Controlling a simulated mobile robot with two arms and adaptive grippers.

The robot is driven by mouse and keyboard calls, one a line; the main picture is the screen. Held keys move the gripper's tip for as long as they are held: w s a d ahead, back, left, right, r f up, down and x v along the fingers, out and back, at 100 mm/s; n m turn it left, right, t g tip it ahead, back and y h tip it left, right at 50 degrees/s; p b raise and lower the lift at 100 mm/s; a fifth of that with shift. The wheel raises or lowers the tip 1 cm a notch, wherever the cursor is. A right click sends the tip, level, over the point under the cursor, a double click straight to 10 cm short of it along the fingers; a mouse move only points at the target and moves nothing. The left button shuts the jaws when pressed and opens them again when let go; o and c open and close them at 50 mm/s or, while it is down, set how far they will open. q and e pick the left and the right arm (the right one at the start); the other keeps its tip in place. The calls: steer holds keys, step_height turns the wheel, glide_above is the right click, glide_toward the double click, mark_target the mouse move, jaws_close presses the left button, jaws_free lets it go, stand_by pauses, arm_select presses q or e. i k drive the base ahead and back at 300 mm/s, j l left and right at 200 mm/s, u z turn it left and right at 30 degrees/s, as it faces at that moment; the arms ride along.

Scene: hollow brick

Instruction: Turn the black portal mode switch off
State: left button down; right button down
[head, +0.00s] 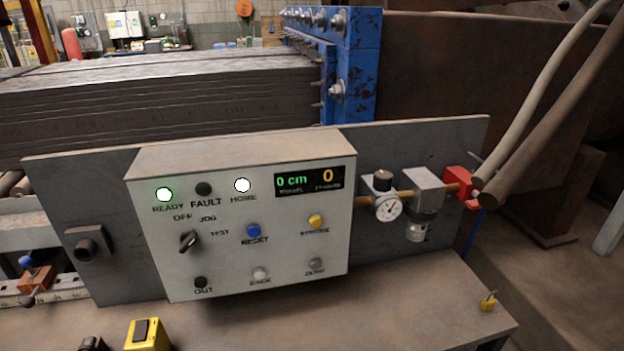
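The black mode switch (188,242) is a small rotary knob on the left side of the grey control box (300,230). The labels OFF, JOG and TEST run around it from upper left to right. Its bar is tilted and seems to point up and right, toward the JOG side rather than straight at OFF; the exact position is too small to tell. Neither of my grippers shows in the head view, and nothing touches the knob.
A blue RESET button (253,230) is right of the knob. A gauge (388,207) and red valve (458,182) stand right of the box. A yellow block (147,334) lies in front.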

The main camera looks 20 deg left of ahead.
mark_target(188, 239)
steer(key=u, duration=1.4)
